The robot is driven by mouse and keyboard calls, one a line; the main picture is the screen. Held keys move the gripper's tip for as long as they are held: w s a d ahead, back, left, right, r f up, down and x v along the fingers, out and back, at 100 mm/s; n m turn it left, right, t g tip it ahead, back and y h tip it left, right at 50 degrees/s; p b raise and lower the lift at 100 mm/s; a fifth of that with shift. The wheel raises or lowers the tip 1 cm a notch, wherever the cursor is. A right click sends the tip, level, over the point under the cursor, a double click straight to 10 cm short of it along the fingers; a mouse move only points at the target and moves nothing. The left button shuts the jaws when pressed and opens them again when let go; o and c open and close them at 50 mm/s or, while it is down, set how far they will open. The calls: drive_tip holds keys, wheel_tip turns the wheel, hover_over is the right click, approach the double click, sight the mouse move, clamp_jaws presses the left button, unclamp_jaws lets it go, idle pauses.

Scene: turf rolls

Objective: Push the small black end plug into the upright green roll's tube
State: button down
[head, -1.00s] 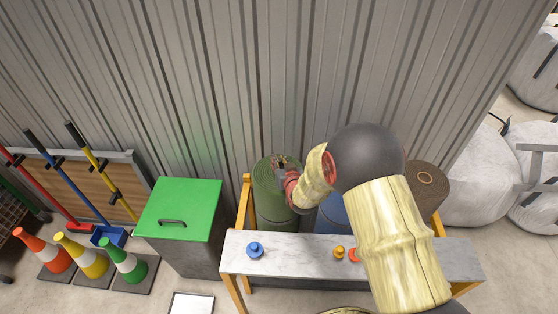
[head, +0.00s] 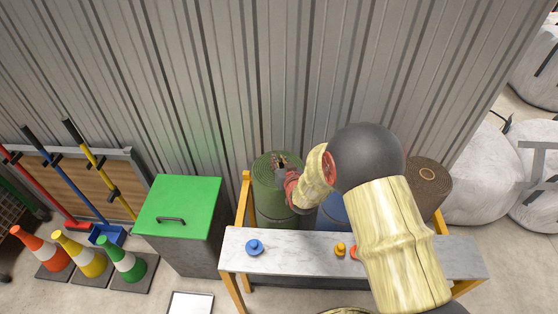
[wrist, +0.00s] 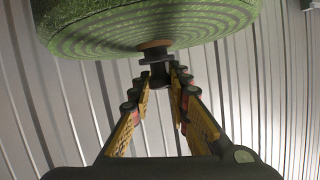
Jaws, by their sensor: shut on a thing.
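The upright green roll (head: 272,205) stands behind the bench at its left end. In the wrist view the spiral end face of the green roll (wrist: 110,40) fills the top, with a brownish tube rim (wrist: 155,44) at its centre. My gripper (head: 281,163) is over the top of this roll in the head view. In the wrist view my gripper (wrist: 160,80) is shut on the small black end plug (wrist: 158,58). The plug is in line with the tube and its wide flange is at or very close to the rim. I cannot tell how much is inside.
A marble-topped bench (head: 300,252) stands in front, with a blue plug (head: 254,247), a yellow plug (head: 340,249) and an orange piece (head: 354,252). A blue roll (head: 332,212) and a brown roll (head: 425,190) stand behind it. A green-lidded bin (head: 180,207) is left; a corrugated wall is close behind.

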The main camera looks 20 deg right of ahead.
drive_tip(key=shift+f+b, duration=0.35)
drive_tip(key=shift+f, duration=0.05)
drive_tip(key=c, duration=1.6)
unclamp_jaws()
drive_tip(key=v, duration=1.2)
drive_tip(key=shift+f, duration=0.1)
